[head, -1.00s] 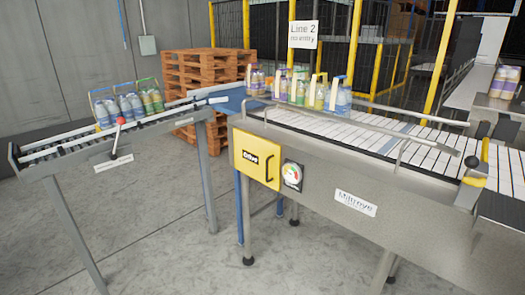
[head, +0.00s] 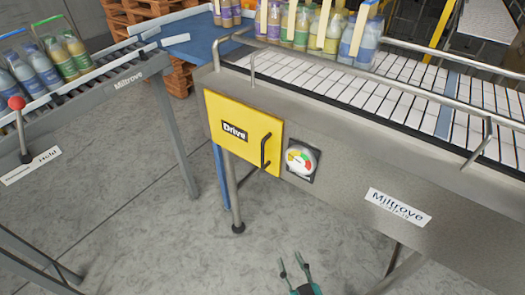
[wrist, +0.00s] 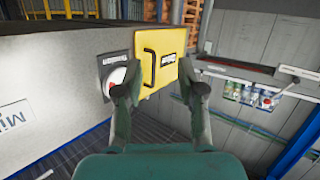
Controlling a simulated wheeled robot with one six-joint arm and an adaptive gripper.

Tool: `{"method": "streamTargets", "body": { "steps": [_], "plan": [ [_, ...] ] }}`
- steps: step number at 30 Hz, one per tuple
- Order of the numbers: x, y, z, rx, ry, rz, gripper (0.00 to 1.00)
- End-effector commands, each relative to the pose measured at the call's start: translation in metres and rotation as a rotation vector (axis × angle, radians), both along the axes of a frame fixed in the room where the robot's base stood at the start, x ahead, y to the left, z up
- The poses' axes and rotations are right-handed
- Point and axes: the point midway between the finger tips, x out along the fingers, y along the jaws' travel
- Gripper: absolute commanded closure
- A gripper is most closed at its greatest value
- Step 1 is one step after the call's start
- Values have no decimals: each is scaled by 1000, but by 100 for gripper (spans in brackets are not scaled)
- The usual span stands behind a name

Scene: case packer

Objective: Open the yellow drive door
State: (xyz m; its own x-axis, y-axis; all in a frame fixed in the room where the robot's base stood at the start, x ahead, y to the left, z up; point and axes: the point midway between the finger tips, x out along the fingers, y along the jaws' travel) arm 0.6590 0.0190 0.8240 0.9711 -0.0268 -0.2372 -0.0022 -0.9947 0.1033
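The yellow drive door (head: 230,108) is shut against the side of the grey conveyor, with a "Drive" label and a dark upright bar handle (head: 265,150) at its right edge. My gripper (head: 295,268) is open and empty at the bottom of the head view, apart from the door and nearer to the camera. In the wrist view the door (wrist: 156,92) shows tilted beyond my open fingers (wrist: 160,82), and the handle (wrist: 150,66) shows between them. The right finger hides part of the door's edge.
A roller conveyor (head: 95,92) with a red-knobbed lever (head: 18,112) stands at the left. Bottle packs (head: 300,28) stand on the main conveyor. The floor (head: 160,220) before the door is clear.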

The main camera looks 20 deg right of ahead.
Motion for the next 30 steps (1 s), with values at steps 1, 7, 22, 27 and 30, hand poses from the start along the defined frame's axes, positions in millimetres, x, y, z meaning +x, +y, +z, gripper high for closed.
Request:
{"method": "streamTargets", "body": {
  "steps": [1, 7, 22, 27, 30],
  "plan": [
    [23, 3, 7, -3, -21, -16, 61],
    [96, 7, 37, -5, -84, -110, 61],
    [199, 19, 132, 61, -250, -329, 61],
    [210, 16, 137, 65, -259, -340, 61],
    [222, 11, 137, 66, -258, -342, 61]
  ]
}}
